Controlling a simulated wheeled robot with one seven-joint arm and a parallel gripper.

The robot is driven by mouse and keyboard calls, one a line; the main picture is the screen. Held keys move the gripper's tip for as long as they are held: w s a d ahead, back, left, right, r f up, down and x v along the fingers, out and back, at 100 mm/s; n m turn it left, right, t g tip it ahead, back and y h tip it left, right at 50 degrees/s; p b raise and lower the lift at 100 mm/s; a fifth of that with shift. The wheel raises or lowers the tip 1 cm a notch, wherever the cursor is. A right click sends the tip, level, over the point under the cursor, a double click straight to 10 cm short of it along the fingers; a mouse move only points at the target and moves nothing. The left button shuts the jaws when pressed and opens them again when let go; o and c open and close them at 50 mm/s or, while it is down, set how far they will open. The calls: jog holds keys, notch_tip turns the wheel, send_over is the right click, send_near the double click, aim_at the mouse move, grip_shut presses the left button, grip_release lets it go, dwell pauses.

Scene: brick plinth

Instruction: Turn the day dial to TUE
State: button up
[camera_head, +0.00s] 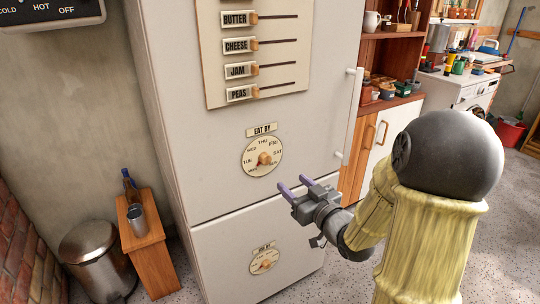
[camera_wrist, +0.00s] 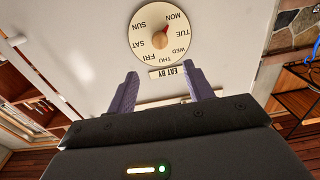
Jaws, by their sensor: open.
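The upper round day dial (camera_head: 255,169) is on the white fridge door under an EAT BY label (camera_head: 262,130). It has a small orange knob (camera_head: 264,158) at its centre. In the wrist view the dial (camera_wrist: 139,48) appears upside down, and its red-tipped pointer (camera_wrist: 165,29) points toward MON. TUE (camera_wrist: 182,33) is beside MON on the dial. My gripper (camera_head: 295,184) is open and empty, with purple fingers, in front of the door, below and right of the dial and apart from it. The fingers (camera_wrist: 162,75) also show in the wrist view.
A second EAT BY dial (camera_head: 264,261) is on the lower door. A slider board (camera_head: 215,70) is above the upper dial. A door handle (camera_head: 348,115) stands out on the right. A small wooden stand (camera_head: 150,258) and a bin (camera_head: 90,255) are at left.

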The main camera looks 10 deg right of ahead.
aim_at(267, 160)
jog(key=shift+w+a+r+p, duration=0.1)
jog(key=shift+w+a+p, duration=0.3)
jog(key=shift+p, duration=2.05)
jog(key=p+x, duration=0.1)
jog(key=x, duration=1)
jog(key=shift+w+d, duration=0.1)
jog(key=shift+w, duration=0.2)
jog(key=c, duration=1)
